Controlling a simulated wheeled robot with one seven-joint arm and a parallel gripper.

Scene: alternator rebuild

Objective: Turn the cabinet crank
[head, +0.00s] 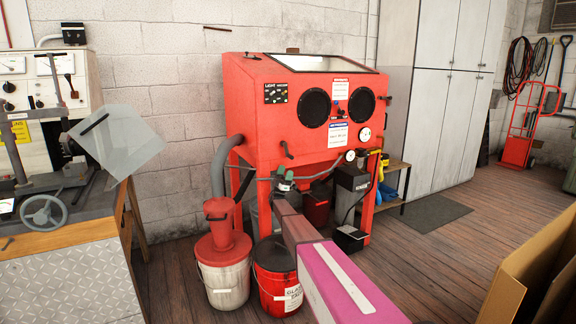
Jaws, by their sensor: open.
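The red blasting cabinet (268,122) stands on legs against the wall, with two round black arm ports and a slanted window on top. A small dark crank-like handle (286,149) sticks out low on the left of its front. Another dark handle (387,99) sticks out at its right side. My arm reaches in from the lower right, and my gripper (285,182) is small and dark at its end, open. In the picture it lies just below the low left handle. I see no contact, and the depth between them is hard to judge.
A grey hose (219,165) runs to a red-topped bucket (223,272). A red bucket (278,277) stands beside it.

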